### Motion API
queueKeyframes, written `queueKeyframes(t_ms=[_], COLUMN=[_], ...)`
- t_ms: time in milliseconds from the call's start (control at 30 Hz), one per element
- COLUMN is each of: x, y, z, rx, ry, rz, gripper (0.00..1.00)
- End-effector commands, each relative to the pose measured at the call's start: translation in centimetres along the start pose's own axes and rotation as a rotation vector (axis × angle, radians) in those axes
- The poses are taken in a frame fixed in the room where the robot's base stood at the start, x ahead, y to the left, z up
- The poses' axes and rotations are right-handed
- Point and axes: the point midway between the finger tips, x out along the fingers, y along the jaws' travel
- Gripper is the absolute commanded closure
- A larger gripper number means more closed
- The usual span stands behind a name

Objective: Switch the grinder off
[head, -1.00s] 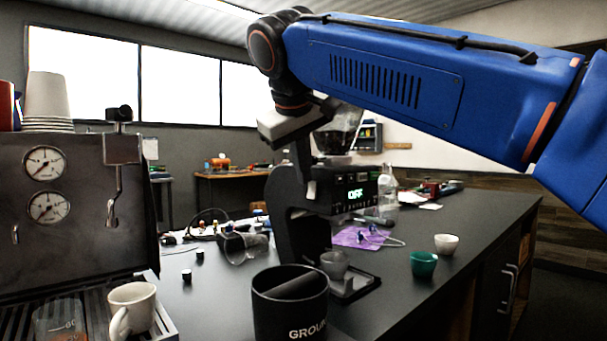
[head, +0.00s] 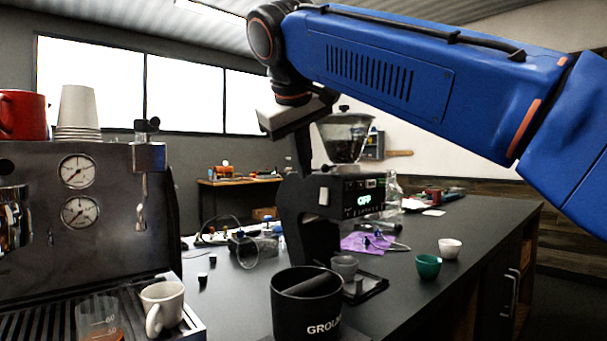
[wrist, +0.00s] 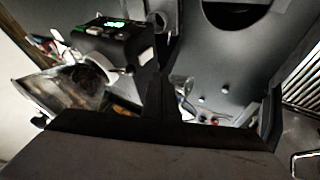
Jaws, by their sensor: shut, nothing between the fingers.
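The black grinder (head: 345,203) stands on the counter with a clear hopper (head: 344,138) on top. Its lit green display (head: 364,199) reads OFF in the head view. A small pale switch-like piece (head: 323,196) is on its side. My gripper (head: 303,170) points down at the grinder's upper left side, fingers shut and empty. Whether the fingertips touch the grinder, I cannot tell. In the wrist view, the grinder (wrist: 130,45) is at upper left, beside my dark fingers (wrist: 158,95).
A black canister (head: 304,305) stands in front of the grinder. An espresso machine (head: 105,215) with cups on top is at left. A grey cup (head: 344,267) sits under the grinder. A green cup (head: 428,266) and a white cup (head: 449,248) stand at right, with bare counter around them.

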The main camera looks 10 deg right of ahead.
Motion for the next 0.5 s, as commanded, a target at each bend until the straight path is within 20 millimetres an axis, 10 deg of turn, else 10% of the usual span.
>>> queueKeyframes(t_ms=[500], x=[-6.5], y=[1.4], z=[-0.3], rx=[-0.001], ry=[0.0], rz=[-0.001], gripper=[1.0])
